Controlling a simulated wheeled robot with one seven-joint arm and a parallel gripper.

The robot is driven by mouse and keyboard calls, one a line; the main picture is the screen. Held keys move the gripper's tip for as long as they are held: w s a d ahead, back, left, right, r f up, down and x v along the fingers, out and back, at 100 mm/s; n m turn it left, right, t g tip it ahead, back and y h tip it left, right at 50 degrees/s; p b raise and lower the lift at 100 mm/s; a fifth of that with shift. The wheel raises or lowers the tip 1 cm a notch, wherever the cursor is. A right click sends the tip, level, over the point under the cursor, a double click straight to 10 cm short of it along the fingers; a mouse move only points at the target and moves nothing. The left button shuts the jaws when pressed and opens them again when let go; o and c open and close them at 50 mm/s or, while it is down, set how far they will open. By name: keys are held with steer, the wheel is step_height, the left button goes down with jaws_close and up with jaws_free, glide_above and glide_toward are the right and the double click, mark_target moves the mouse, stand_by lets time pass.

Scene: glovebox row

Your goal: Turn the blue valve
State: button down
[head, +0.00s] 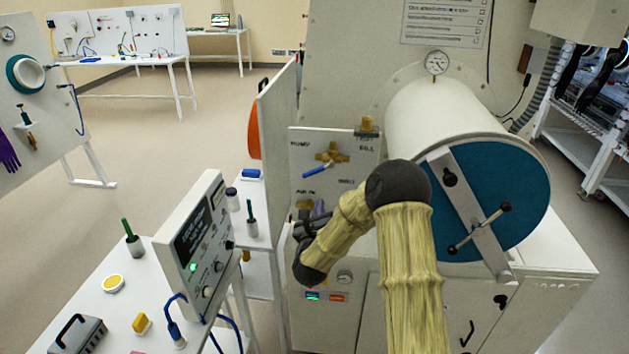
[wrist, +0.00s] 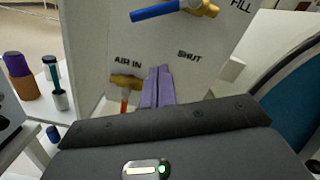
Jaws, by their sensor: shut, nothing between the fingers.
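The blue valve is a blue lever (head: 316,171) on a brass body (head: 333,153), mounted on an upright white panel. The lever points left and slightly down from the body. My gripper (head: 319,208), with purple fingers, is in front of the panel, below the blue valve. In the wrist view the fingers (wrist: 157,86) are together and empty, below the lever, between the "AIR IN" and "SHUT" labels. They appear apart from the lever. My arm hides part of the panel.
A second brass valve (wrist: 126,82) with an orange-red handle sits just left of my fingers. A white cylinder chamber with a blue end door (head: 500,190) stands to the right. A control box (head: 196,250) and a small table with bottles are on the left.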

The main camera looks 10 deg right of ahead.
mark_target(307, 176)
steer(key=w+r+p, duration=0.3)
steer(key=w+p, duration=0.2)
steer(key=w, duration=0.1)
steer(key=shift+w+r, duration=0.25)
steer(key=shift+r, duration=0.1)
steer(key=shift+w+a+r+m+b, duration=0.15)
steer(key=shift+m+b, duration=0.25)
steer(key=shift+b, duration=0.55)
steer(key=shift+s+a+m+b, duration=0.15)
steer(key=shift+m+b, duration=0.25)
steer(key=shift+b, duration=0.55)
steer(key=m+b, duration=0.1)
steer(key=b, duration=0.1)
steer(key=r+m+b, duration=0.1)
steer(key=b, duration=0.2)
steer(key=a+m+b, duration=0.1)
steer(key=b, duration=0.2)
steer(key=shift+w+r+m, duration=0.25)
steer(key=shift+m, duration=0.15)
steer(key=shift+a+r+m+b, duration=0.15)
steer(key=shift+r+m+b, duration=0.45)
steer(key=shift+b, duration=0.35)
steer(key=shift+f, duration=0.1)
